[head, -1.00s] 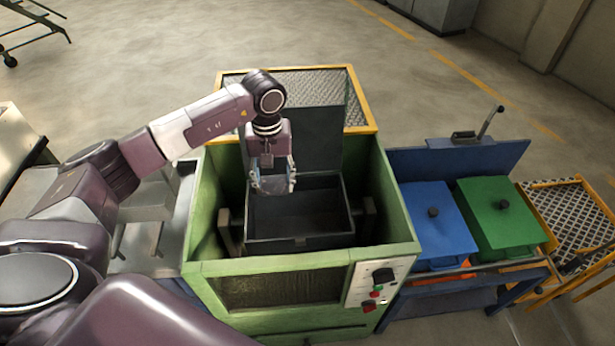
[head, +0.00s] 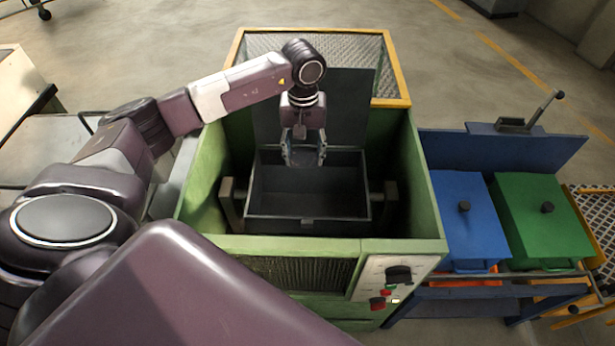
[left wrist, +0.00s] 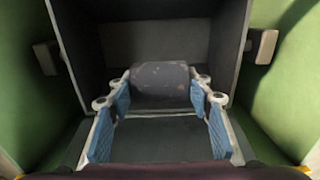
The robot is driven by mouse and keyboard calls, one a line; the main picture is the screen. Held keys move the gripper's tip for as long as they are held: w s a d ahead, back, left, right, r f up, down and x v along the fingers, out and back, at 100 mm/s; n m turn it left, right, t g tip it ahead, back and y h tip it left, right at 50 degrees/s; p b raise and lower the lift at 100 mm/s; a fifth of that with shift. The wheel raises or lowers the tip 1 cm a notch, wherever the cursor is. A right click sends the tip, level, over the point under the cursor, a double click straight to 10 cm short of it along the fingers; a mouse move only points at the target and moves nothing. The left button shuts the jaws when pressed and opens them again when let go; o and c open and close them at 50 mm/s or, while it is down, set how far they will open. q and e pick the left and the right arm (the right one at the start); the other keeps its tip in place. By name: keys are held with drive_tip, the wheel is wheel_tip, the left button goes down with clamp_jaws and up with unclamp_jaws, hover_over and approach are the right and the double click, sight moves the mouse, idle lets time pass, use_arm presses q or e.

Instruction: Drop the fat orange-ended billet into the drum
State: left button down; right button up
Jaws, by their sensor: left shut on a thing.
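My left gripper (head: 304,156) hangs over the back middle of the dark, open-topped drum (head: 306,226) inside the green machine. In the left wrist view, its blue-padded fingers (left wrist: 160,92) are shut on a thick, dark, scuffed billet (left wrist: 160,82), which lies crosswise between the fingertips. The billet's ends are hidden by the fingers, so no orange shows. The drum's dark walls (left wrist: 88,30) surround the billet in that view; how far down it is I cannot tell. The drum's lid (head: 348,115) stands open behind. My right gripper is not in view.
The green housing (head: 424,180) rises around the drum, with a yellow-framed mesh guard (head: 390,65) behind and a control panel (head: 385,280) in front. Blue (head: 465,215) and green (head: 545,215) lidded bins stand to the right. A grey bench (head: 50,140) is at left.

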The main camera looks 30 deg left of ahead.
use_arm(q)
drive_tip(key=shift+f, duration=0.4)
wheel_tip(320, 180, down, 6)
drive_tip(key=b, duration=0.3)
drive_tip(key=shift+r, duration=0.25)
drive_tip(key=c, duration=1)
unclamp_jaws()
drive_tip(key=shift+o, duration=0.4)
drive_tip(key=shift+s+f, duration=0.1)
drive_tip(key=shift+f, duration=0.05)
wheel_tip(320, 180, up, 12)
drive_tip(key=shift+r, duration=0.15)
